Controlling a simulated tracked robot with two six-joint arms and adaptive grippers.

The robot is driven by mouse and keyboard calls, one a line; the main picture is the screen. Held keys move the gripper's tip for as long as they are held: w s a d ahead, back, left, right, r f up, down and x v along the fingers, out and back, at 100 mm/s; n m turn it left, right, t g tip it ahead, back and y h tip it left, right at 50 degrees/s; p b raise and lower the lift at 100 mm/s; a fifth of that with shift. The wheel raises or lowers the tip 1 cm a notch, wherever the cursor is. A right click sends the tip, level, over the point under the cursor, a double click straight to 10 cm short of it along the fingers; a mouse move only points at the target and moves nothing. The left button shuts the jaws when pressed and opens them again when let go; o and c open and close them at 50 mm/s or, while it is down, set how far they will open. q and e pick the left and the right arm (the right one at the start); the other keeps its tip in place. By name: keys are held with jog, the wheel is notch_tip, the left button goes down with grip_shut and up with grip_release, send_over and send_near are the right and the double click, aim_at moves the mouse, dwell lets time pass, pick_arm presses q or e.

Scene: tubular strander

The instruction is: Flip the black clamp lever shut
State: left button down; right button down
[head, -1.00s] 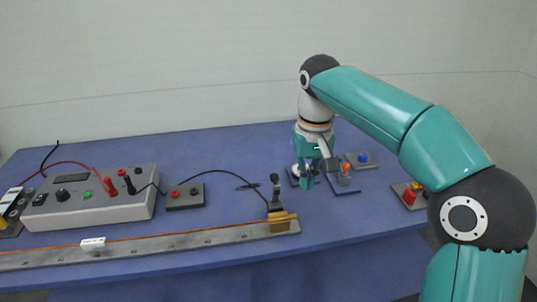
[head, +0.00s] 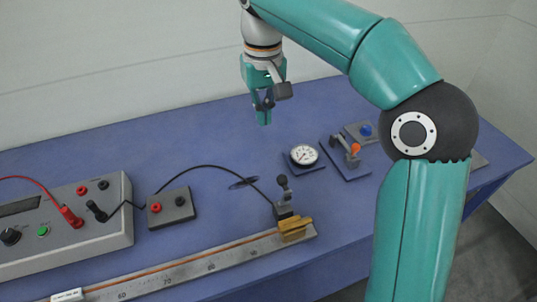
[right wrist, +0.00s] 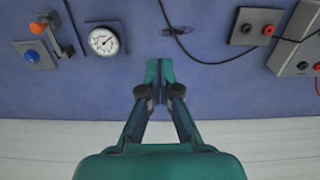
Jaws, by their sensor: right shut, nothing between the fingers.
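The black clamp lever (head: 284,188) stands up, slightly tilted, with a round knob at its tip. It sits on a brass clamp block (head: 294,228) at the right end of a long scaled rail (head: 200,262). My right gripper (head: 264,118) is shut and empty, above the back of the table and well apart from the lever. Its closed fingers also show in the right wrist view (right wrist: 158,68). My left gripper is in neither view.
A round dial gauge (head: 303,155), an orange-knobbed lever (head: 352,152) and a blue button (head: 366,130) stand right of the gripper. A black cable (head: 225,168) runs from a terminal box (head: 171,207) to the clamp. The back left of the table is clear.

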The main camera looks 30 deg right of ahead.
aim_at(283, 191)
jog(key=s+f, duration=0.4)
jog(key=f, duration=0.6)
jog(key=shift+s+d+f+b, duration=0.15)
jog(key=shift+s+f+b, duration=0.15)
jog(key=shift+s+f, duration=0.1)
